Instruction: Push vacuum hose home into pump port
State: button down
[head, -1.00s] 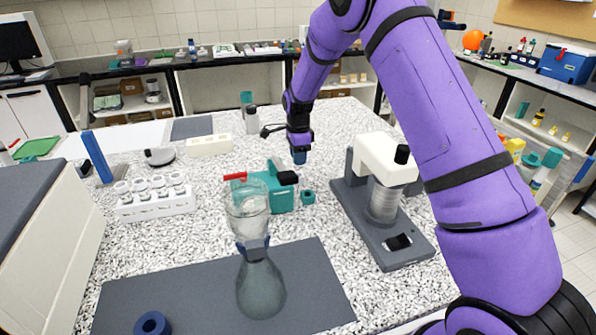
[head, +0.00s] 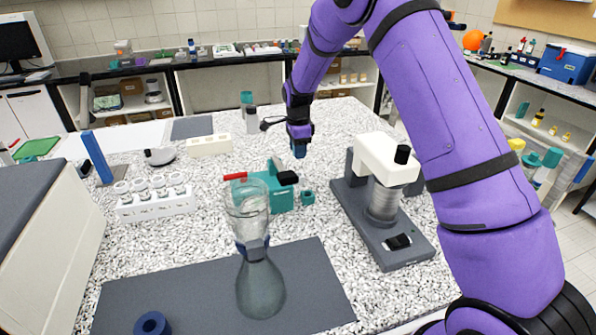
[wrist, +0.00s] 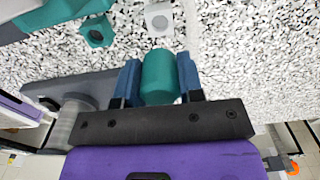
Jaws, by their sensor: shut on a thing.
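My gripper (head: 299,152) is above the speckled bench, behind the teal device and apart from it. In the wrist view, its blue fingers (wrist: 159,80) are shut on a teal cylinder (wrist: 158,75). I cannot tell whether this cylinder is the vacuum hose's end; no hose shows clearly. The teal device (head: 281,196), with a red lever and a black knob, may be the pump; its port cannot be made out. A small teal ring (head: 307,197) stands at its right, and also shows in the wrist view (wrist: 96,30), apart from the held cylinder.
A glass flask with a funnel (head: 260,285) stands on a dark mat (head: 130,295) in front of the teal device. A white-and-grey machine (head: 385,160) stands to the right, a white vial rack (head: 158,206) to the left. Bench around my gripper is mostly clear.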

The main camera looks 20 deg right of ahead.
jog(key=shift+r, duration=0.65)
jog(key=shift+s+f+n, duration=0.15)
jog(key=shift+s+n, duration=0.55)
jog(key=shift+n, duration=0.5)
jog(key=s+f+n, duration=0.1)
jog(key=s+n, duration=0.7)
jog(key=n, duration=0.7)
jog(key=shift+s+f+n, duration=0.3)
jog(key=shift+f, duration=0.15)
jog(key=shift+f, duration=2.75)
jog(key=shift+f, duration=0.45)
